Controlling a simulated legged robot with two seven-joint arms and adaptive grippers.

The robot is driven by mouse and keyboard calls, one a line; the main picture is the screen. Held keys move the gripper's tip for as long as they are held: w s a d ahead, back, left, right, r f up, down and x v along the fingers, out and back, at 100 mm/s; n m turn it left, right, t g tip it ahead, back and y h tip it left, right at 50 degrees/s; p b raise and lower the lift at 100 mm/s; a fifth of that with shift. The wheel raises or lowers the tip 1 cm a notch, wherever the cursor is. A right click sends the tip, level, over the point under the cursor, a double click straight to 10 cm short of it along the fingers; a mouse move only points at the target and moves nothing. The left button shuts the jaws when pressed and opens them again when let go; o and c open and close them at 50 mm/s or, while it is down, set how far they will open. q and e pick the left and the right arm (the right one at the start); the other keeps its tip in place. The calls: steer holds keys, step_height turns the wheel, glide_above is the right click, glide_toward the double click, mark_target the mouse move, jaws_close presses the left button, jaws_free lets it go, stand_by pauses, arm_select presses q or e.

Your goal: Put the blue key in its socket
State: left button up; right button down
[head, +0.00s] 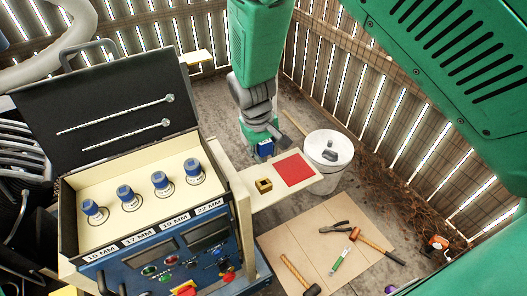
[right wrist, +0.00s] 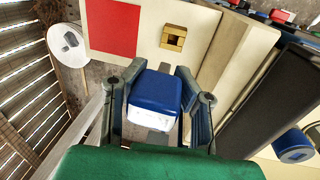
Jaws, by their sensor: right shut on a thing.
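The blue key (right wrist: 158,90), a block with a blue top and a white lower face, is between the fingers of my right gripper (right wrist: 160,108) in the right wrist view. The gripper is shut on it. In the head view my right gripper (head: 262,136) hangs beyond the pale shelf, and the blue key (head: 266,148) shows below it. A small yellow square block with a dark opening (head: 264,185), which looks like the socket, sits on the shelf; it also shows in the right wrist view (right wrist: 173,37). The key is apart from it. My left gripper is not in view.
A red square (head: 294,170) lies on the shelf (head: 262,201) beside the yellow block. The open compressor panel (head: 185,262) with several blue-capped pegs stands left. A white bucket (head: 322,178) stands right of the shelf. Tools lie on a board (head: 310,240) on the floor.

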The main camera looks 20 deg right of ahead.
steer(key=shift+s+f, duration=0.15)
steer(key=shift+f, duration=0.2)
steer(key=shift+a+f+b, duration=0.1)
steer(key=shift+f+b, duration=2.3)
steer(key=shift+f, duration=1.6)
steer(key=shift+a+r+h, duration=0.15)
steer(key=shift+a+h, duration=0.05)
steer(key=shift+h, duration=0.2)
steer(key=shift+a, duration=0.15)
steer(key=shift+f+b, duration=0.55)
steer(key=shift+f, duration=0.1)
steer(key=shift+d+r, duration=0.15)
steer(key=shift+d, duration=0.05)
steer(key=shift+r+p, duration=0.4)
steer(key=shift+p, duration=0.15)
